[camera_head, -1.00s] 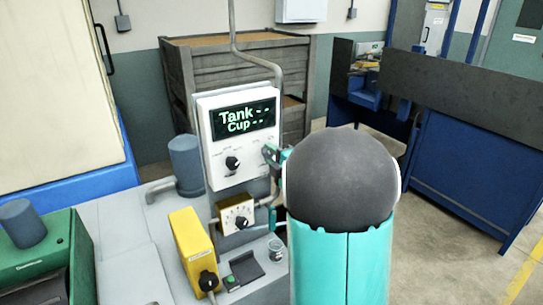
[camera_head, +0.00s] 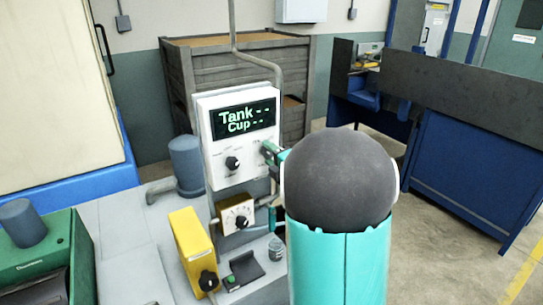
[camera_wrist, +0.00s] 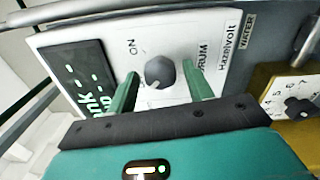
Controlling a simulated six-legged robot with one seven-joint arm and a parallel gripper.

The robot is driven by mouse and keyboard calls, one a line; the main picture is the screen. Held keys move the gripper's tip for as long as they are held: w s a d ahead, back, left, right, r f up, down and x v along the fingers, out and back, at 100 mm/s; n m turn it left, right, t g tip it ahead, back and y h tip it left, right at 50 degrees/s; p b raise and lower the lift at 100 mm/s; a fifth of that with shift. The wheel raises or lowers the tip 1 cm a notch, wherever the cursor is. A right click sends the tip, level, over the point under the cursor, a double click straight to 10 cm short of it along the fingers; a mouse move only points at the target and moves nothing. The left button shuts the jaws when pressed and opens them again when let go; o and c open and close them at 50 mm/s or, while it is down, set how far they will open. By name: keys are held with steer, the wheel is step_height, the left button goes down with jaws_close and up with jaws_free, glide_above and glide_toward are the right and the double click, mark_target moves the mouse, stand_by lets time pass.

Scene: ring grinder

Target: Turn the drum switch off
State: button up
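The panel's display (camera_head: 243,119) reads "Tank" and "Cup" with dashes. A yellow-tan dial box (camera_head: 236,213) sits below the panel, with a yellow box (camera_head: 190,248) to its left. A grey cylinder (camera_head: 186,164) stands left of the panel. A pipe runs up behind.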

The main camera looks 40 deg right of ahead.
steer(key=shift+o, duration=0.2)
steer(key=shift+s+d, duration=0.1)
steer(key=shift+s, duration=0.25)
steer(key=s, duration=1.3)
steer(key=shift+a, duration=0.4)
steer(key=shift+s, duration=0.1)
